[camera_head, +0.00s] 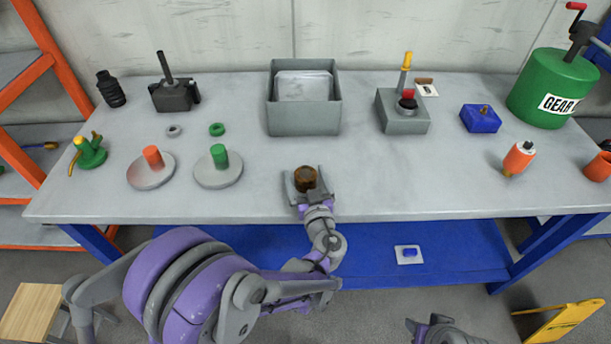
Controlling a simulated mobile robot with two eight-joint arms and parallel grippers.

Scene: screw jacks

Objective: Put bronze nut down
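The bronze nut (305,177) is a dark brown round piece near the front edge of the grey workbench (400,185). My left gripper (305,183) reaches over the front edge from below, with one finger on each side of the nut and close against it. I cannot tell whether the nut's underside touches the bench top. My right gripper (428,325) shows only in part at the bottom edge, low in front of the bench and away from the nut; its fingers are not clear.
Left of the nut stand discs with a green post (219,157) and an orange post (152,157). Behind are a green ring (217,129), a grey ring (174,131) and a grey bin (304,122). A grey joystick box (403,122) stands back right.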

